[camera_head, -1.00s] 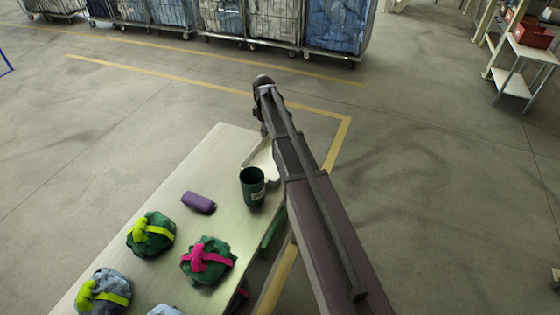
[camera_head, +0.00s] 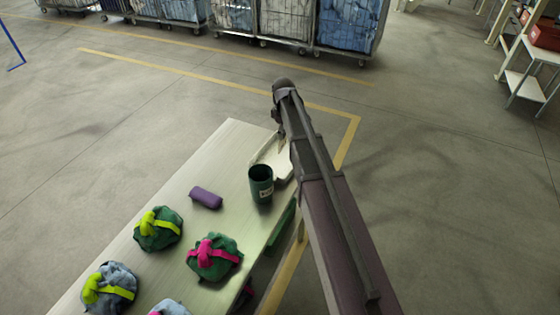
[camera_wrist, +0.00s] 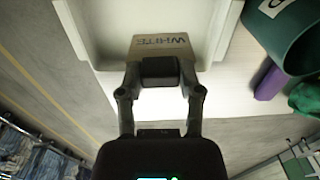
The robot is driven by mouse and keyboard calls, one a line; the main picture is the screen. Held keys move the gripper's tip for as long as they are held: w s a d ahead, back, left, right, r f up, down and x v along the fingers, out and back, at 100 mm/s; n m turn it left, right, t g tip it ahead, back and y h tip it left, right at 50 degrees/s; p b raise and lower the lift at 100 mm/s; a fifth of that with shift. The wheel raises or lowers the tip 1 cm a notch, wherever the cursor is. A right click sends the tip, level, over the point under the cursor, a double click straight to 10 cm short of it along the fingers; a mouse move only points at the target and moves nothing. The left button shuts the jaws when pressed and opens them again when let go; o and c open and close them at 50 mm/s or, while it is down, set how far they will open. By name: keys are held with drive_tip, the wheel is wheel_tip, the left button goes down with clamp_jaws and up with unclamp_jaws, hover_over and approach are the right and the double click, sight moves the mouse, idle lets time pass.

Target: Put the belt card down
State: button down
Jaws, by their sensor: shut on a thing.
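The belt card (camera_wrist: 170,44), a tan piece marked "WHITE", sits between the fingertips of my gripper (camera_wrist: 160,72) in the wrist view. My gripper is shut on it. The card is at the white tray (camera_wrist: 105,45), over its near edge; I cannot tell whether it touches the tray. In the head view the white tray (camera_head: 270,152) lies at the far right corner of the table, and my gripper (camera_head: 281,146) is above it, partly hidden by my arm. The card cannot be made out there.
A dark green cup (camera_head: 261,185) stands close to the tray. A purple roll (camera_head: 206,197) and several strapped bags (camera_head: 158,229) lie nearer on the table (camera_head: 225,155). Caged carts (camera_head: 285,22) stand far back; open floor surrounds the table.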

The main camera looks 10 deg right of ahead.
drive_tip(key=s+d+f+b, duration=0.1)
drive_tip(key=s, duration=0.5)
drive_tip(key=s+d+f+b, duration=0.1)
drive_tip(key=s+d+f, duration=0.1)
drive_tip(key=s, duration=0.5)
drive_tip(key=shift+m+b, duration=0.4)
drive_tip(key=shift+w+f, duration=0.1)
drive_tip(key=w+a+f+b, duration=0.1)
drive_tip(key=w+a, duration=0.2)
drive_tip(key=w, duration=1.1)
drive_tip(key=shift+f, duration=0.2)
drive_tip(key=f+b, duration=0.2)
drive_tip(key=w+f+b, duration=0.1)
drive_tip(key=b, duration=0.1)
drive_tip(key=shift+w+a+f, duration=0.2)
drive_tip(key=shift+f, duration=0.15)
drive_tip(key=shift+f, duration=0.1)
